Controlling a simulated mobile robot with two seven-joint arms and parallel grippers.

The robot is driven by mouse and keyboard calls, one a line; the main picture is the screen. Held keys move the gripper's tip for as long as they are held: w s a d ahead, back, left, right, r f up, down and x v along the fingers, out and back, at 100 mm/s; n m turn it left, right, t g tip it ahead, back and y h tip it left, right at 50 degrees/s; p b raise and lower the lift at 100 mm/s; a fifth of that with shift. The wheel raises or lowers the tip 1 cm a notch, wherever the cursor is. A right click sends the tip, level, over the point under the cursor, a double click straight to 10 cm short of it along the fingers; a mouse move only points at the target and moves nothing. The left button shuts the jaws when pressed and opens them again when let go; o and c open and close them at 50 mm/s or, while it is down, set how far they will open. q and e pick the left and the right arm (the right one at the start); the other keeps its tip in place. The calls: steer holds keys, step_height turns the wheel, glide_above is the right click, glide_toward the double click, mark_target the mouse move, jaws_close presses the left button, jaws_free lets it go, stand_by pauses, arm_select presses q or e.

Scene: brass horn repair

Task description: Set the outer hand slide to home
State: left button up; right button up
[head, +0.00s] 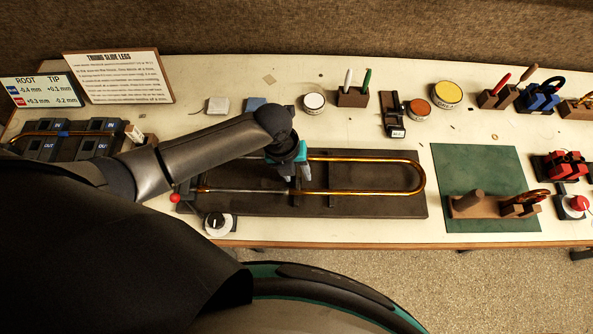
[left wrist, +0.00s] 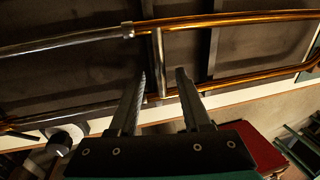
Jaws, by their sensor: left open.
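The outer hand slide (head: 405,163) is a long U-shaped brass tube lying on a dark board (head: 375,207), its bend to the right. Silver inner tubes (head: 235,190) run out of it to the left. My left gripper (head: 292,178) is over the slide's left part, pointing down. In the left wrist view its two fingers (left wrist: 162,72) are open, and a silver cross brace (left wrist: 158,55) between the two tubes shows in the gap between them. I cannot tell whether the fingers touch it. My arm hides part of the upper tube. My right gripper is not in view.
A red knob (head: 175,198) and a dial (head: 216,223) are at the board's left end. A green mat (head: 455,160) with a wooden block (head: 478,207) lies to the right. Small tins and tool holders stand behind. Bare bench shows between the board and mat.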

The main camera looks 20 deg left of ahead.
arm_select(q)
steer(key=shift+c, duration=0.2)
jaws_close()
stand_by(1.2)
